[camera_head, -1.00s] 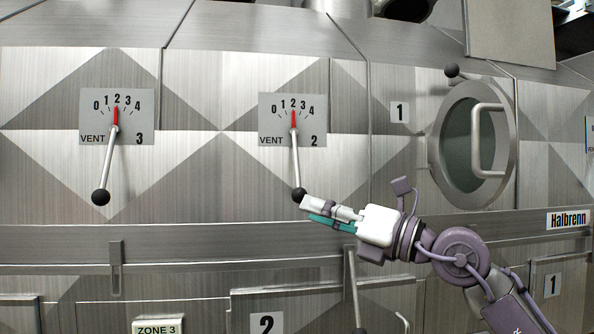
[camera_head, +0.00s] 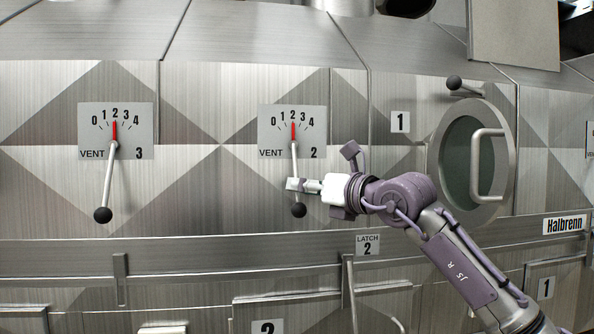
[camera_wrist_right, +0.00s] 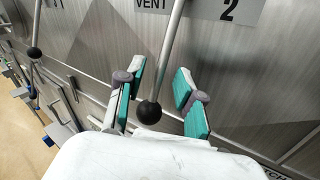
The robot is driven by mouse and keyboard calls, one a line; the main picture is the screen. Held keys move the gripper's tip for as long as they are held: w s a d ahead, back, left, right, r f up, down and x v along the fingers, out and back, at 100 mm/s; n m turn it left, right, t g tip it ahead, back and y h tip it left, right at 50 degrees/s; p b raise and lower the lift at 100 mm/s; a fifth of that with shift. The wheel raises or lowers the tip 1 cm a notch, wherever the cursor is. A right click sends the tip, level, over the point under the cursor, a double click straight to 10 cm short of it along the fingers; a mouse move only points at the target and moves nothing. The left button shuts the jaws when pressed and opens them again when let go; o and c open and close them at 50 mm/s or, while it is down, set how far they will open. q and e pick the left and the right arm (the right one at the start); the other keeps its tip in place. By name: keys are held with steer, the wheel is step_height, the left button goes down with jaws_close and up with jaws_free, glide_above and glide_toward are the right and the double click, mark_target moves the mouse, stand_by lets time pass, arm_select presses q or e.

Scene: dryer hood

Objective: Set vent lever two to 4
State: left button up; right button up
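The vent 2 lever (camera_head: 295,166) is a thin metal rod with a black ball knob (camera_head: 299,210) hanging below its dial plate (camera_head: 292,131). Its red pointer (camera_head: 293,132) stands at 2. My right gripper (camera_head: 293,185) is at the lower part of the rod, just above the knob. In the right wrist view, the open fingers (camera_wrist_right: 158,90) with teal pads stand on either side of the rod, with gaps on both sides. The black knob also shows between them (camera_wrist_right: 149,112). My left gripper is not in view.
The vent 3 lever (camera_head: 109,182) hangs to the left, its red pointer at 2. A round door (camera_head: 471,160) with a bar handle is at the right. A ledge with a latch 2 label (camera_head: 367,245) runs below.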

steer(key=shift+p+x, duration=0.45)
steer(key=shift+x, duration=0.8)
jaws_close()
